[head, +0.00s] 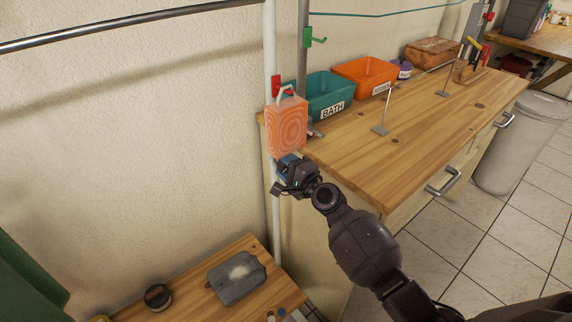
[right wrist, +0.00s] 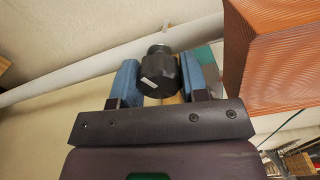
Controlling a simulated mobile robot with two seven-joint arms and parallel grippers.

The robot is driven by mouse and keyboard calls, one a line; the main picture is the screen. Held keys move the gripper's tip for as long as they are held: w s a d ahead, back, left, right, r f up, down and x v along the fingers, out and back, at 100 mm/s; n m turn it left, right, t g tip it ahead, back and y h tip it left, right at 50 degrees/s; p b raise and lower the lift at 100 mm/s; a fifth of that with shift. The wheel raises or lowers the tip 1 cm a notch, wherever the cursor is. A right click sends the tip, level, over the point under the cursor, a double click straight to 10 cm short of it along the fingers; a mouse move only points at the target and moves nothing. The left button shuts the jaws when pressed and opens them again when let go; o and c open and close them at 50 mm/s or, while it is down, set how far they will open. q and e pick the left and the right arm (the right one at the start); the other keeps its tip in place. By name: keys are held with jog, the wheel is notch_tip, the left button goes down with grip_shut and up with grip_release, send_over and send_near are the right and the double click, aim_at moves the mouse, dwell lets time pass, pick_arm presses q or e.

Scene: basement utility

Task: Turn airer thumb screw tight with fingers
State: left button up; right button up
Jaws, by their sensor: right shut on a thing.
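The black, ridged thumb screw (right wrist: 160,76) shows in the right wrist view, with a metal piece behind it beside a pale pole (right wrist: 75,84). A small white mark shows on the screw. My right gripper (right wrist: 158,82) has its two blue fingers on either side of the screw and is shut on it. In the head view my right gripper (head: 287,167) is at the white upright pole (head: 270,50), just under an orange patterned box (head: 287,128). The screw is hidden there. My left gripper is out of view.
The orange box (right wrist: 280,55) is close on the right in the wrist view. A wooden worktop (head: 415,135) with a teal BATH bin (head: 318,92) and an orange bin (head: 364,75) stands right of the pole. A low wooden surface (head: 190,303) with a grey item (head: 237,278) lies below.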

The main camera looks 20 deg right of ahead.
jog(key=m, duration=0.3)
jog(key=shift+m+p, duration=0.35)
jog(key=shift+m, duration=0.05)
jog(key=m+p, duration=0.1)
jog(key=m, duration=0.2)
jog(key=shift+m+p, duration=0.3)
jog(key=shift+m, duration=0.7)
jog(key=shift+m+p, duration=0.3)
jog(key=shift+m, duration=0.5)
jog(key=shift+f+m, duration=0.1)
jog(key=shift+m, duration=0.2)
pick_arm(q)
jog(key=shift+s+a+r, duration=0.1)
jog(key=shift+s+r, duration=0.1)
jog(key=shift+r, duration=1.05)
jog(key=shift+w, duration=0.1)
pick_arm(e)
jog(key=o, duration=0.9)
